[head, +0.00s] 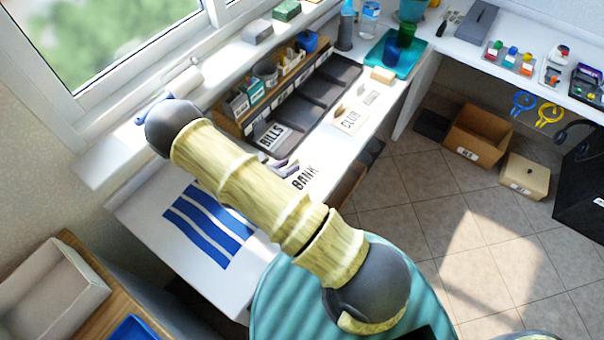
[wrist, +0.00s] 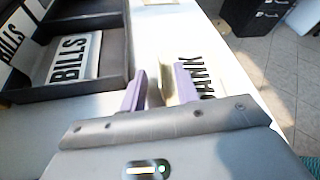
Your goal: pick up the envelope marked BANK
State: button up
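The envelope marked BANK (head: 307,177) lies flat and white on the white desk, partly hidden by my arm in the head view. In the wrist view its BANK lettering (wrist: 207,77) shows just right of my right finger. My gripper (wrist: 162,80) has two purple fingers, set apart, low over the envelope. A cream upright piece (wrist: 165,88) stands between them, with a narrow gap visible on its left side; whether the right finger touches it I cannot tell.
A dark compartment tray (head: 325,92) with an envelope marked BILLS (head: 273,134) stands close behind, to the left in the wrist view. An envelope marked CLUB (head: 352,120) lies farther along the desk. A blue-striped sheet (head: 205,228) lies in front.

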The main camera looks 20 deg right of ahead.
dwell(0.3)
grip_shut()
jog(key=shift+r, duration=0.1)
notch_tip(320, 180, up, 9)
jog(key=shift+r, duration=0.1)
jog(key=shift+s+r, duration=0.1)
jog(key=shift+r, duration=0.2)
dwell(0.3)
